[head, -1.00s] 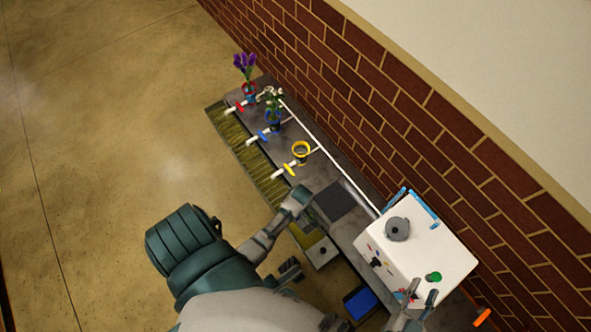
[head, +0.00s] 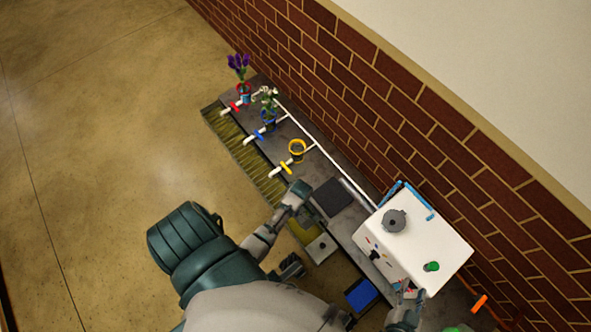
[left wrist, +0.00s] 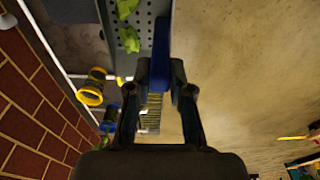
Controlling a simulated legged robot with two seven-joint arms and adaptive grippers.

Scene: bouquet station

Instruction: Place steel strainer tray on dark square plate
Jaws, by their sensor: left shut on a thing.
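The dark square plate (head: 333,196) lies flat and bare on the grey bench in the head view. In the left wrist view, a grey perforated tray (left wrist: 143,40) with green scraps on it, the steel strainer tray, fills the top centre. My left gripper (left wrist: 160,80) is shut on a blue part (left wrist: 161,60) along the tray's right edge.
The white box (head: 435,245) with a grey knob and green button stands right of the plate. Purple flowers (head: 238,65), white flowers (head: 267,98) and a yellow-rimmed vase (head: 297,151) stand along the bench's far side. A brick wall (head: 400,120) runs behind. A blue bin (head: 362,295) sits below.

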